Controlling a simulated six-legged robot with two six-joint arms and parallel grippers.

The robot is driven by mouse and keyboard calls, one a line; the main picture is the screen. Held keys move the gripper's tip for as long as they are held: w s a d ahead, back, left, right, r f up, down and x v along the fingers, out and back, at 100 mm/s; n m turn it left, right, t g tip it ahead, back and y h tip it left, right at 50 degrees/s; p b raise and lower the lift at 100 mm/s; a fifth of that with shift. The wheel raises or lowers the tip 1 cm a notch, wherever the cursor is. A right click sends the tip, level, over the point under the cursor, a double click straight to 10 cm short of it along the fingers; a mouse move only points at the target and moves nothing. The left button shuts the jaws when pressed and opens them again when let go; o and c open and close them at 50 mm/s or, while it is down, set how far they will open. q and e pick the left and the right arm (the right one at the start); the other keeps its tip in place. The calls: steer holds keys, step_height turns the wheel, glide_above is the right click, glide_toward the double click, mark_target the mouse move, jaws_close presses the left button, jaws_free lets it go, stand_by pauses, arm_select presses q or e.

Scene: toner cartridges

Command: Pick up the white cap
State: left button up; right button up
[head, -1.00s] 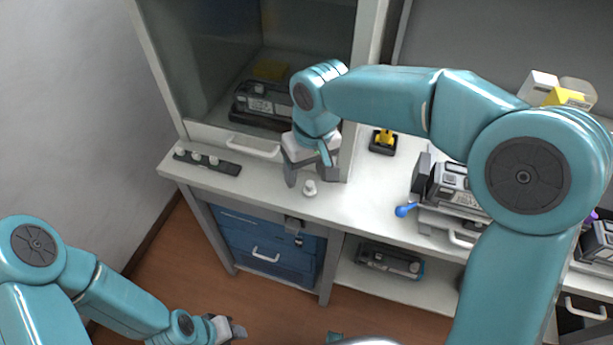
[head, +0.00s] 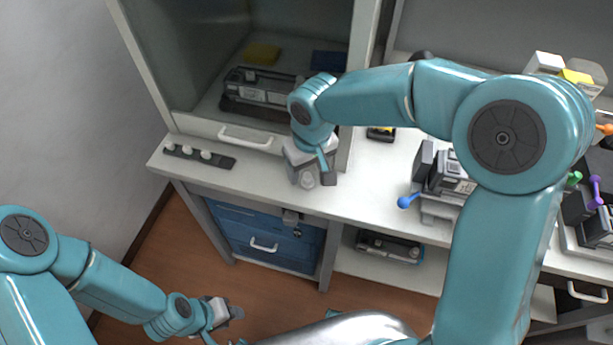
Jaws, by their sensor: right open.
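A small white cap (head: 308,181) stands on the white counter (head: 262,187) near its front edge. My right gripper (head: 311,180) is over the counter at the cap, pointing down, with its fingers on either side of it. It is open. Whether the fingers touch the cap cannot be told. Several more white caps (head: 206,155) sit on a dark strip (head: 222,162) at the left of the counter. My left gripper (head: 232,313) is low at the bottom, over the floor and away from the counter; its jaw opening is unclear.
A glass-fronted cabinet (head: 246,139) with a toner cartridge (head: 262,90) inside stands behind the counter. A device with a blue knob (head: 407,201) stands to the right. Blue drawers (head: 262,244) are below. The counter between strip and gripper is clear.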

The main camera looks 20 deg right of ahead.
mark_target(307, 175)
steer(key=f, duration=0.3)
steer(key=shift+w+d+f, duration=0.25)
steer(key=shift+w+f, duration=0.1)
steer(key=shift+f, duration=0.05)
steer(key=shift+w+f, duration=0.25)
steer(key=shift+f, duration=0.15)
steer(key=shift+s+r, duration=0.1)
steer(key=shift+s, duration=0.05)
steer(key=c, duration=0.7)
jaws_close()
steer(key=shift+a, duration=0.1)
